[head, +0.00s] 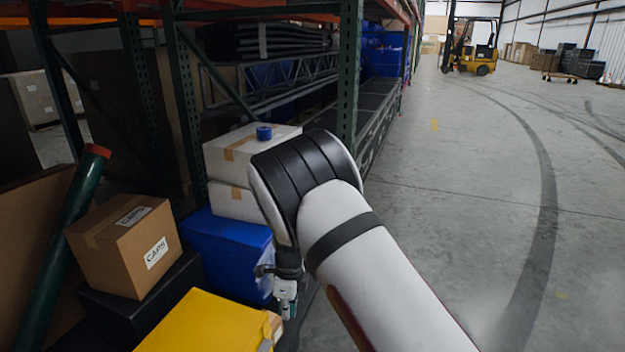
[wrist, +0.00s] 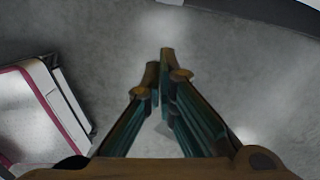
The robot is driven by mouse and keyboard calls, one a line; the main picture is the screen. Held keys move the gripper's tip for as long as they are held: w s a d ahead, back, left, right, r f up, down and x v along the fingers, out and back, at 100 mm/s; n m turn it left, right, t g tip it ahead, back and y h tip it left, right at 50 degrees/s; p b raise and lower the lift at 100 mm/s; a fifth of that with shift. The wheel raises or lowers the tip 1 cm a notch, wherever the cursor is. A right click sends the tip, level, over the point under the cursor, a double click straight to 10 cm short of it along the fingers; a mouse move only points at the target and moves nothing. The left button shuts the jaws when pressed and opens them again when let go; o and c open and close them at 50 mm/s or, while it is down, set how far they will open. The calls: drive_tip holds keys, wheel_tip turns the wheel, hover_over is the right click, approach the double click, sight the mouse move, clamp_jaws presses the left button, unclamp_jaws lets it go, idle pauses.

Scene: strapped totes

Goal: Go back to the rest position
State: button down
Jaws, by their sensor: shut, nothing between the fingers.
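My gripper (wrist: 160,72) points down over bare grey floor in the wrist view, its two fingers together with nothing between them. In the head view my gripper (head: 287,308) hangs below my bent white and black arm, in front of the blue tote and close to the right end of the yellow tote (head: 205,325). My arm hides part of the view there. The blue tote (head: 225,250) stands behind the yellow one, with white boxes beyond it.
A cardboard box marked CAPS (head: 125,245) sits on a black tote (head: 140,305) at left, beside a leaning green tube (head: 65,240). A blue tape roll (head: 264,133) lies on a white box (head: 225,150). Shelving posts (head: 348,75) rise behind. Open floor (head: 480,200) is at right; a forklift (head: 475,50) is far off.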

drive_tip(key=s+d+r+n+y, duration=0.1)
drive_tip(key=s+d+r+n, duration=0.3)
drive_tip(key=r, duration=0.6)
drive_tip(key=s+d+r+n, duration=0.3)
drive_tip(key=s+d+r, duration=0.3)
drive_tip(key=r, duration=0.4)
drive_tip(key=s+d+r+n+y, duration=0.1)
drive_tip(key=s+d+r+n, duration=0.3)
drive_tip(key=r, duration=0.6)
drive_tip(key=s+d+r+n+h, duration=0.2)
drive_tip(key=s+d+n, duration=0.35)
drive_tip(key=s, duration=0.85)
drive_tip(key=s+d+r+n+h, duration=0.15)
drive_tip(key=s+d+n, duration=0.4)
drive_tip(key=s, duration=0.85)
wheel_tip(320, 180, up, 27)
drive_tip(key=d+m+t+p, duration=0.1)
drive_tip(key=t+p, duration=0.3)
drive_tip(key=p, duration=2.1)
drive_tip(key=shift+w+d+r+m, duration=0.2)
drive_tip(key=shift+d+m, duration=0.1)
drive_tip(key=shift+m, duration=0.1)
drive_tip(key=shift+y, duration=0.25)
